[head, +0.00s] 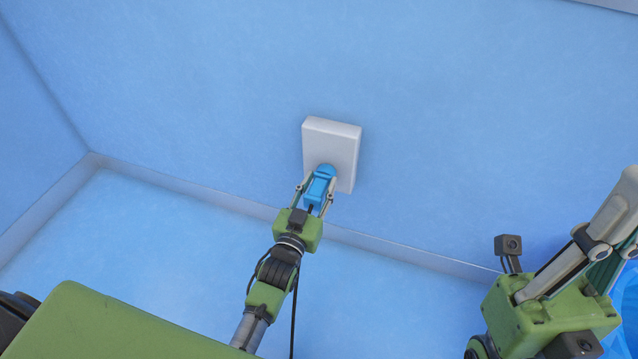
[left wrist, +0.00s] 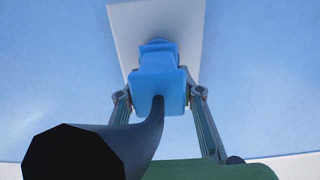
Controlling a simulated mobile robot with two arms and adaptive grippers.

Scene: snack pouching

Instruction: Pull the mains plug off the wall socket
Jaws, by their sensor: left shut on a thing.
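The white wall socket (head: 331,140) is a pale box on the blue wall, and it also shows in the left wrist view (left wrist: 188,22). The blue mains plug (head: 318,187) is at the lower part of the socket's face. In the left wrist view the plug (left wrist: 160,80) points toward the socket, and a dark cable (left wrist: 142,138) leaves its back. I cannot tell whether the plug is fully seated. My left gripper (head: 317,188) is shut on the plug, one finger on each side. My right gripper (head: 611,225) is at the right edge, far from the socket, its fingertips partly out of frame.
The blue wall around the socket is bare. A grey skirting (head: 385,256) runs along the foot of the wall to a corner at the left. A blue object (head: 629,290) shows partly behind my right gripper. The floor at the left is clear.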

